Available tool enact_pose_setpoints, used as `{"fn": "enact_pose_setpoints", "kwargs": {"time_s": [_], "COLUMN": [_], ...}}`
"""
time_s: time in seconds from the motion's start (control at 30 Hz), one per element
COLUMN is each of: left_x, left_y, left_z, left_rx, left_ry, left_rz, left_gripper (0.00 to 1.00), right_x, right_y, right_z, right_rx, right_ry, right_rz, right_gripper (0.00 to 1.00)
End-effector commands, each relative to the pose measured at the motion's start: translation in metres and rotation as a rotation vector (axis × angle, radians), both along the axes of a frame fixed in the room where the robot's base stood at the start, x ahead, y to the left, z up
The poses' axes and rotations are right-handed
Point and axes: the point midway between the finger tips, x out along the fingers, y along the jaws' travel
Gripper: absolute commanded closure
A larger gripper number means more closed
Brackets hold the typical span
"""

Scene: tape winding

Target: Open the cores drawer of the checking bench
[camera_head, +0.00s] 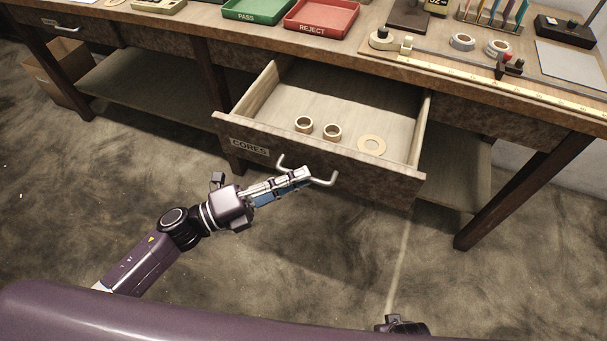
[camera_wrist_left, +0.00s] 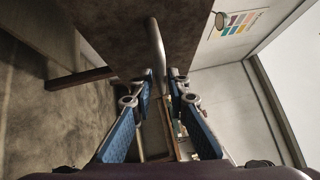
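The cores drawer (camera_head: 318,159), labelled CORES on its front, stands pulled well out of the checking bench (camera_head: 520,112). Inside lie two upright tan rings (camera_head: 304,124) and one flat tan ring (camera_head: 371,145). A silver bar handle (camera_head: 321,182) is on the drawer front and also shows in the left wrist view (camera_wrist_left: 155,40). My left gripper (camera_head: 303,174) is at this handle, with its fingers (camera_wrist_left: 162,75) close on both sides of the bar. It looks shut on it. The fingers of my right gripper are not visible.
On the bench top are a green PASS tray (camera_head: 256,19), a red REJECT tray (camera_head: 345,29), tape rolls (camera_head: 462,41) and a long ruler strip (camera_head: 480,82). A bench leg (camera_head: 515,190) stands right of the drawer. A cardboard box (camera_head: 62,75) is at the left. Floor before the drawer is clear.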

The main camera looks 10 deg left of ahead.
Motion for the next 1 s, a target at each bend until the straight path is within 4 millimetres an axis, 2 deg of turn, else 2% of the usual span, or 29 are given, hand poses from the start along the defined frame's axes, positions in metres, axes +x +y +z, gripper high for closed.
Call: {"fn": "enact_pose_setpoints", "kwargs": {"time_s": [0.3,0.5,0.67,1.0], "left_x": [-0.034,-0.047,-0.051,-0.05], "left_y": [0.059,0.083,0.089,0.089], "left_z": [-0.01,-0.013,-0.013,-0.013], "left_rx": [0.002,0.001,-0.001,0.0], "left_ry": [0.005,0.003,0.002,0.001], "left_rz": [0.001,0.001,0.001,0.0], "left_gripper": [0.85,0.85,0.85,0.85], "right_x": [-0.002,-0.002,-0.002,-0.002], "right_y": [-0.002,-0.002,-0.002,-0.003], "right_z": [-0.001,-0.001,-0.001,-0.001], "right_rx": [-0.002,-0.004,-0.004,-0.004], "right_ry": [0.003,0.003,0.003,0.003], "right_rz": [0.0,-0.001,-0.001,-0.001], "right_gripper": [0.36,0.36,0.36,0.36]}}
